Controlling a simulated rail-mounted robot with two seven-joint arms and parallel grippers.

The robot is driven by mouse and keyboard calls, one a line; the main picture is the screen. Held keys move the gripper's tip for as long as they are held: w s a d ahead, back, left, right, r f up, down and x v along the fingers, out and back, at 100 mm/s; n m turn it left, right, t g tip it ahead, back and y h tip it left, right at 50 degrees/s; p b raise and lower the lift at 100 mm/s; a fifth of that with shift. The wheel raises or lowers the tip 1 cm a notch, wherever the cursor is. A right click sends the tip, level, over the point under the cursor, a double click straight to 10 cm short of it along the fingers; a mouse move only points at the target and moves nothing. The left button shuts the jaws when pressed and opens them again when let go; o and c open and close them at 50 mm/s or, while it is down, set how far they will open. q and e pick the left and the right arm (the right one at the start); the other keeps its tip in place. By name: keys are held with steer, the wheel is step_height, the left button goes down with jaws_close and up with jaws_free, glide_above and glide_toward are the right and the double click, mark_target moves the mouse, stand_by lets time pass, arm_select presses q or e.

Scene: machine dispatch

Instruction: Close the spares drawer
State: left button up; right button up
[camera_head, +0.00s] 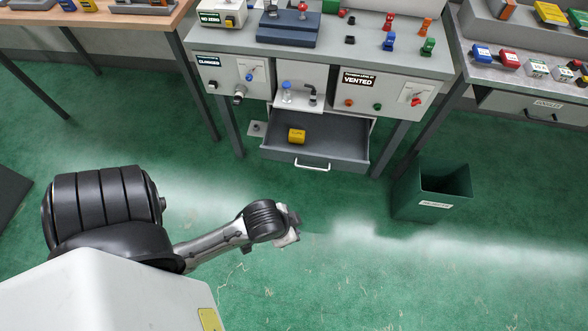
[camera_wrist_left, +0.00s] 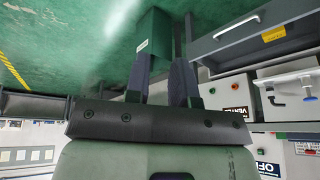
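A grey drawer (camera_head: 345,147) under the middle bench is pulled open. It has a silver handle (camera_head: 313,165) on its front, and a yellow block (camera_head: 297,136) lies inside. No name label is readable on it. The drawer also shows at the upper right of the left wrist view (camera_wrist_left: 222,48). My left gripper (camera_head: 294,230) is in front of and below the drawer in the head view, apart from it. In the left wrist view its two fingers (camera_wrist_left: 160,75) are spread with nothing between them. My right gripper is not in view.
A green bin (camera_head: 415,195) stands on the floor right of the drawer. The middle bench (camera_head: 340,50) carries switches and fixtures. A right bench has another drawer (camera_head: 525,105), which looks shut. The green floor before the drawer is clear.

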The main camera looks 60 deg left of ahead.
arm_select(q)
steer(key=a+f+y+b, duration=0.1)
steer(key=f+b, duration=0.2)
steer(key=f, duration=0.2)
steer(key=w+a+f+y+b, duration=0.1)
steer(key=a+f+b, duration=0.1)
steer(key=f+b, duration=0.2)
steer(key=w+a+f+n+b, duration=0.1)
steer(key=a+f+b, duration=0.1)
steer(key=f, duration=0.5)
steer(key=shift+w+a+f+g+y+b, duration=0.15)
steer(key=shift+g+y+b, duration=0.2)
steer(key=shift+b, duration=0.5)
jaws_close()
steer(key=m+t+y+b, duration=0.7)
steer(key=y, duration=0.5)
glide_toward(295, 153)
steer(key=b+x, duration=0.4)
steer(key=x, duration=0.3)
steer(key=shift+w+a+f, duration=0.15)
steer(key=shift+a+f, duration=0.05)
steer(key=shift+a, duration=0.05)
